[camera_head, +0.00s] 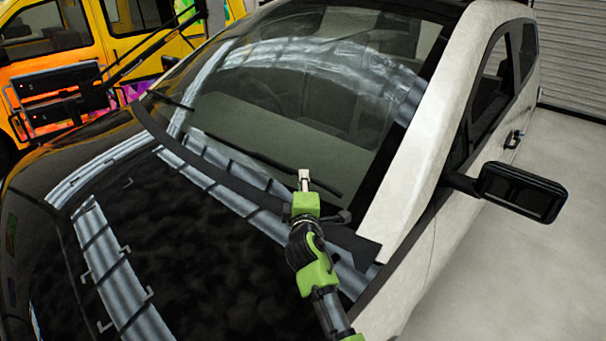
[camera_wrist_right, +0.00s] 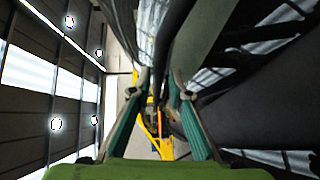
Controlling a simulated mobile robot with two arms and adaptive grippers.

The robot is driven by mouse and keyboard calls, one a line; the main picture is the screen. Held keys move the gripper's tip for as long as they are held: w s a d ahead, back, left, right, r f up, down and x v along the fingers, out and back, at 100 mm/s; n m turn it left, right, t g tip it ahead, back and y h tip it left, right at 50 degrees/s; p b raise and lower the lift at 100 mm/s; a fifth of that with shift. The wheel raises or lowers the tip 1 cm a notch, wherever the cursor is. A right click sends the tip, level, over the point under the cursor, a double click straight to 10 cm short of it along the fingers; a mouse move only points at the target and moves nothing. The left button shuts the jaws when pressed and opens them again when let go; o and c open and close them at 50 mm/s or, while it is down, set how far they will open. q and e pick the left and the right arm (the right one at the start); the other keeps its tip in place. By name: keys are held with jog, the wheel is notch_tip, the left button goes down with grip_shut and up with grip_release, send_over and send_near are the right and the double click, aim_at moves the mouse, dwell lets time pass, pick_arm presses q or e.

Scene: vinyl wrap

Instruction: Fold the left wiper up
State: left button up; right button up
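A long black wiper (camera_head: 262,158) lies along the lower windshield, nearer the car side where my arm is. A second, shorter-looking wiper (camera_head: 170,99) lies at the windshield's far left in the head view. My right gripper (camera_head: 304,178) is at the right part of the nearer wiper, over the windshield's lower edge. In the right wrist view its two teal fingers (camera_wrist_right: 160,88) stand apart. A dark strip runs down close to the right finger; I cannot tell whether it is between the fingers or touching. My left gripper is not in view.
The glossy black hood (camera_head: 190,240) lies below the windshield (camera_head: 300,100). A pale windshield pillar (camera_head: 425,130) and a black side mirror (camera_head: 522,192) stand right of my arm. A yellow vehicle (camera_head: 60,55) is at the back left. Grey floor (camera_head: 510,270) is clear at the right.

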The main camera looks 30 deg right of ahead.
jog(key=shift+w+d, duration=0.35)
jog(key=shift+w, duration=0.25)
jog(key=shift+w+d, duration=0.2)
jog(key=shift+w, duration=0.15)
jog(key=shift+w+d, duration=0.15)
jog(key=shift+w, duration=0.25)
grip_shut()
jog(key=shift+s+r+t, duration=0.1)
jog(key=shift+r+t, duration=0.1)
jog(key=shift+t, duration=0.1)
jog(key=shift+s+a+r+t+y+b, duration=0.35)
jog(key=shift+s+r+t+y+b, duration=0.25)
jog(key=shift+t+y+b, duration=0.3)
pick_arm(q)
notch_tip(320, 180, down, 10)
jog(key=b, duration=0.8)
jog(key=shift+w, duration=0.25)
pick_arm(e)
jog(key=s+r+m+t+y, duration=0.1)
jog(key=s+r+t+y, duration=0.2)
jog(key=s+r+t, duration=0.1)
jog(key=shift+s+a+r+t+y, duration=0.3)
jog(key=shift+s+r+t, duration=0.1)
jog(key=shift+s+t, duration=0.35)
